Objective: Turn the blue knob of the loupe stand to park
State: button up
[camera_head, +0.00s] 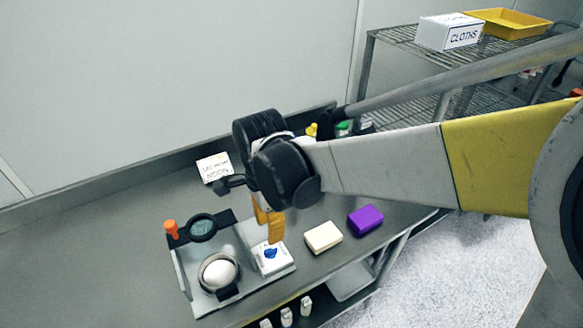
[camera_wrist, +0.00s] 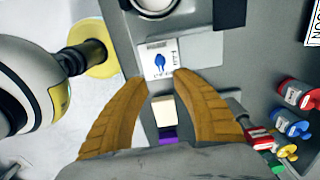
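The loupe stand (camera_head: 205,300) sits on the grey bench, with a round lens (camera_head: 202,228), an orange knob (camera_head: 171,229) and a ring holding a white round piece (camera_head: 219,272). At its right end is a white panel (camera_head: 282,262) bearing the blue knob (camera_head: 271,253). In the wrist view the blue knob (camera_wrist: 160,62) shows on the panel with small print around it, too small to read. My gripper (camera_head: 270,238) points down above the panel. Its yellow fingers (camera_wrist: 163,77) are apart, with nothing between them; the knob appears just beyond their tips.
A cream block (camera_head: 323,237) and a purple block (camera_head: 366,219) lie right of the stand, near the bench's front edge. A note card (camera_head: 214,167) stands behind. Several coloured-cap bottles (camera_wrist: 290,125) are at the right in the wrist view. A wire shelf (camera_head: 400,38) stands behind my arm.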

aim_at(271, 249)
notch_tip(271, 249, down, 10)
jog(key=b, duration=0.3)
jog(key=shift+a+b, duration=0.1)
jog(key=shift+b, duration=0.2)
grip_shut()
